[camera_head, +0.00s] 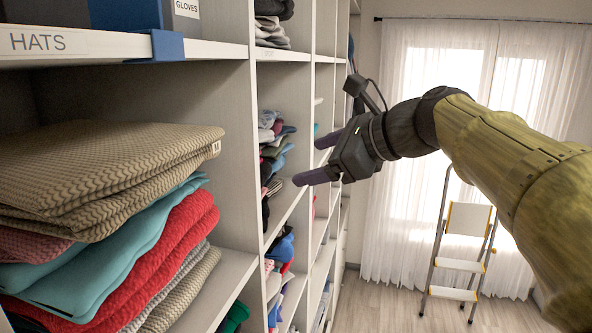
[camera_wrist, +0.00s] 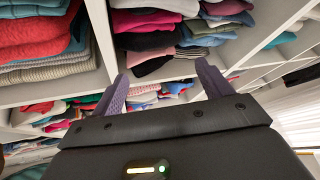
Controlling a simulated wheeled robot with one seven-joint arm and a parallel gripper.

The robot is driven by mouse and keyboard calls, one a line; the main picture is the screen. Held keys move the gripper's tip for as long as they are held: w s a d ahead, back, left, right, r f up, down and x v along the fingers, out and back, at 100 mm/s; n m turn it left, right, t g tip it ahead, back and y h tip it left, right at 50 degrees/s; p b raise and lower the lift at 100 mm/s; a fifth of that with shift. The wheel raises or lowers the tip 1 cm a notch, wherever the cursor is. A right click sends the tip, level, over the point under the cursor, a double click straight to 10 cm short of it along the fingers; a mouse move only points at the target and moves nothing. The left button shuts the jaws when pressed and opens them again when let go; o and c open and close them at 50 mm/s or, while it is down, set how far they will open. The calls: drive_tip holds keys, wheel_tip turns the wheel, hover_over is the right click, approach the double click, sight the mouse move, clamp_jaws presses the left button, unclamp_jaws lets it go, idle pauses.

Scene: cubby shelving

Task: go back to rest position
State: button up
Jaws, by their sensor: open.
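My gripper (camera_head: 311,158) is open and empty in the head view. Its two purple fingers point left toward the cubby shelving (camera_head: 219,98), at the height of a middle cubby with folded clothes (camera_head: 270,140). In the wrist view my gripper (camera_wrist: 162,82) shows both fingers spread, with nothing between them. Folded clothes (camera_wrist: 150,40) in a cubby lie beyond the fingertips. Whether the fingertips are inside the cubby opening or in front of it, I cannot tell.
A stack of folded knit textiles (camera_head: 110,165) fills the near left cubby, under a shelf labelled HATS (camera_head: 38,42). A stepladder (camera_head: 462,250) stands by the curtained window (camera_head: 450,80). The wooden floor (camera_head: 390,300) between shelving and ladder is clear.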

drive_tip(key=s+d+f+n+g+h+b, duration=0.1)
drive_tip(key=d+f+n+h, duration=0.2)
drive_tip(key=f, duration=1)
drive_tip(key=s+d+f+n+g+h+b, duration=0.1)
drive_tip(key=d+f+n+h, duration=0.25)
drive_tip(key=f, duration=0.85)
drive_tip(key=s+d+f+n+g+h, duration=0.1)
drive_tip(key=s+f+n, duration=0.3)
drive_tip(key=f, duration=0.3)
drive_tip(key=s+d+f+n+g+h+b, duration=0.1)
drive_tip(key=s+d+f+n, duration=0.1)
drive_tip(key=s+f+n, duration=0.2)
drive_tip(key=s+d+f+n+g+h+b, duration=0.1)
drive_tip(key=s+f+n, duration=0.3)
drive_tip(key=f, duration=0.6)
drive_tip(key=shift+s+d+f+n, duration=0.15)
drive_tip(key=shift+s+d+n, duration=0.25)
drive_tip(key=shift+n, duration=0.55)
drive_tip(key=shift+h, duration=0.25)
